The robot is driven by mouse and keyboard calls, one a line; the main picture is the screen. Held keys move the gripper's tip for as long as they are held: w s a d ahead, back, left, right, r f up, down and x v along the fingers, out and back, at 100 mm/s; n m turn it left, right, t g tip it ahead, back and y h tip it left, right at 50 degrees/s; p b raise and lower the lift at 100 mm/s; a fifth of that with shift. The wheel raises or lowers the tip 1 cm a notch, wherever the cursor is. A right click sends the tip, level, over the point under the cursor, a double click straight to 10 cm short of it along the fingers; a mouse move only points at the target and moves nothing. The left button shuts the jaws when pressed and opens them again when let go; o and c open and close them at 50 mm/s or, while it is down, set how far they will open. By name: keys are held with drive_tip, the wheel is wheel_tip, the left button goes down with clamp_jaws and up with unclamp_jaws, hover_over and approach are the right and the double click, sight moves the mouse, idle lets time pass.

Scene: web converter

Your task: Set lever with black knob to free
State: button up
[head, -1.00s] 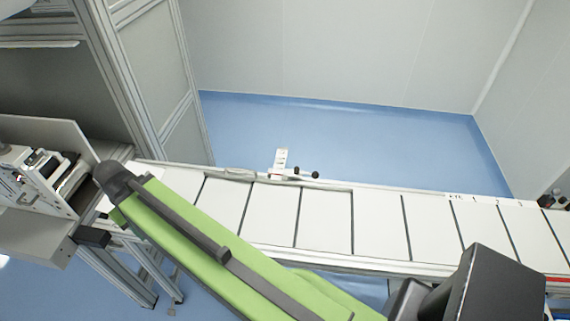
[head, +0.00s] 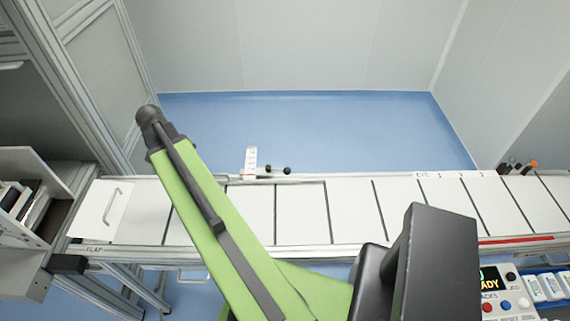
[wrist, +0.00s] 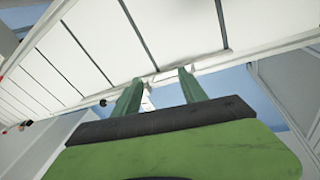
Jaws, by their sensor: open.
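The lever with the black knob (head: 287,170) sits on the far rail of the white conveyor, beside a small upright white label plate (head: 250,162). A second small dark knob shows just left of it. The lever's marked positions are too small to read. In the wrist view a small dark spot (wrist: 103,102) at the rail may be this knob. My gripper (wrist: 160,77) has two green fingers standing apart with nothing held, over the conveyor's edge. A white piece, possibly the label plate, shows between and below the fingers. The gripper cannot be made out in the head view.
The white segmented conveyor (head: 350,210) runs across the view. A white flap with a handle (head: 110,205) is at its left end. A control panel (head: 500,300) with buttons stands lower right. Dark and orange-topped items (head: 520,168) stand far right. Blue floor lies clear behind.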

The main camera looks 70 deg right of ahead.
drive_tip(key=s+d+r+m+g, duration=0.2)
drive_tip(key=s+d+m, duration=0.5)
drive_tip(key=s+d, duration=0.5)
drive_tip(key=m+p, duration=0.1)
drive_tip(key=m, duration=0.2)
approach(285, 169)
drive_tip(key=b+x, duration=0.9)
drive_tip(key=b, duration=0.6)
drive_tip(key=shift+d+f+b, duration=0.2)
drive_tip(key=shift+f+b, duration=0.1)
drive_tip(key=shift+b, duration=0.05)
drive_tip(key=shift+s, duration=0.1)
clamp_jaws()
drive_tip(key=shift+g, duration=0.3)
